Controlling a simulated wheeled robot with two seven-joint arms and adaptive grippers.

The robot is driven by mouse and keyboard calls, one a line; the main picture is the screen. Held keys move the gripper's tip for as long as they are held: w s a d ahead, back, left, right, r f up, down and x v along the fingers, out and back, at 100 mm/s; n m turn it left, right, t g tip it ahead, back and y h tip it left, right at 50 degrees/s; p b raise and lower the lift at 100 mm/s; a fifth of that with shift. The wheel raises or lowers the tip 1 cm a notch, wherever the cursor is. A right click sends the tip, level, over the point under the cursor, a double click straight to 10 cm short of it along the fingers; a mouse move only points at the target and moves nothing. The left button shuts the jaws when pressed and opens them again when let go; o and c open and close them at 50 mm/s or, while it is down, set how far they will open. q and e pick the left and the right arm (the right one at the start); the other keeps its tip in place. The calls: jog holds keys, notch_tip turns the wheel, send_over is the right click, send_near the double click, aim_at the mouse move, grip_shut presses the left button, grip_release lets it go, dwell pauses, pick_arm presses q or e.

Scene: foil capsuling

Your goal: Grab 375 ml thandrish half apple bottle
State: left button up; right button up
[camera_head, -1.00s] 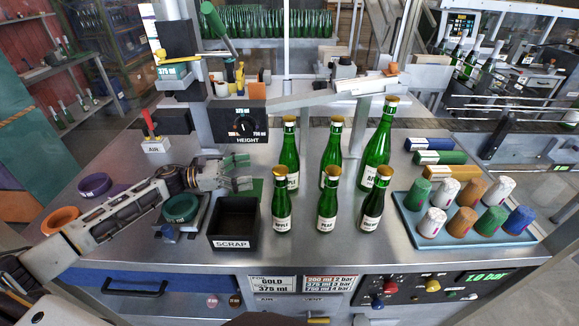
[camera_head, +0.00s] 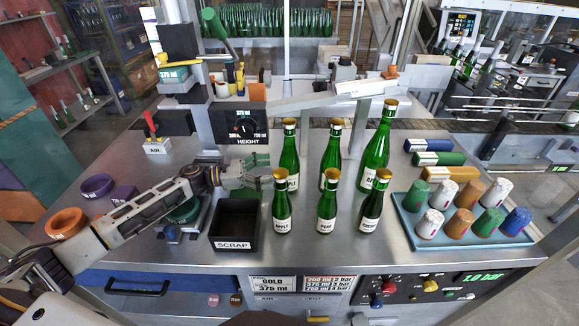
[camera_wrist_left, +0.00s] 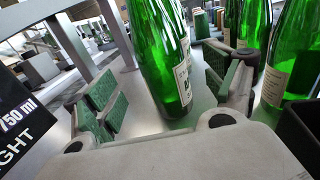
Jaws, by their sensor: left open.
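Several green bottles with gold tops stand upright in two rows on the steel bench. The back-left bottle (camera_head: 290,156) has a label partly hidden by the front-left bottle, so I cannot read it fully. The front-left bottle (camera_head: 282,207) is labelled apple. A taller bottle (camera_head: 378,150) stands at the back right. My left gripper (camera_head: 262,172) is open just left of the back-left bottle. In the left wrist view a green bottle (camera_wrist_left: 160,45) stands between the spread green-padded fingers of this gripper (camera_wrist_left: 168,88), with gaps on both sides. My right gripper is not in view.
A black scrap bin (camera_head: 236,243) sits below my left gripper, left of the front bottles. A blue tray (camera_head: 408,232) with several coloured capsules stands at the right. The height gauge (camera_head: 240,124) and a slanted metal beam (camera_head: 305,100) stand behind the bottles.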

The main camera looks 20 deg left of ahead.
aim_at(290, 167)
pick_arm(q)
jog(key=shift+x, duration=0.9)
jog(key=shift+d, duration=0.15)
jog(key=shift+w+d, duration=0.15)
jog(key=shift+p+x, duration=0.8)
jog(key=shift+x, duration=1.15)
jog(key=shift+w+d, duration=0.25)
jog(key=shift+d, duration=0.2)
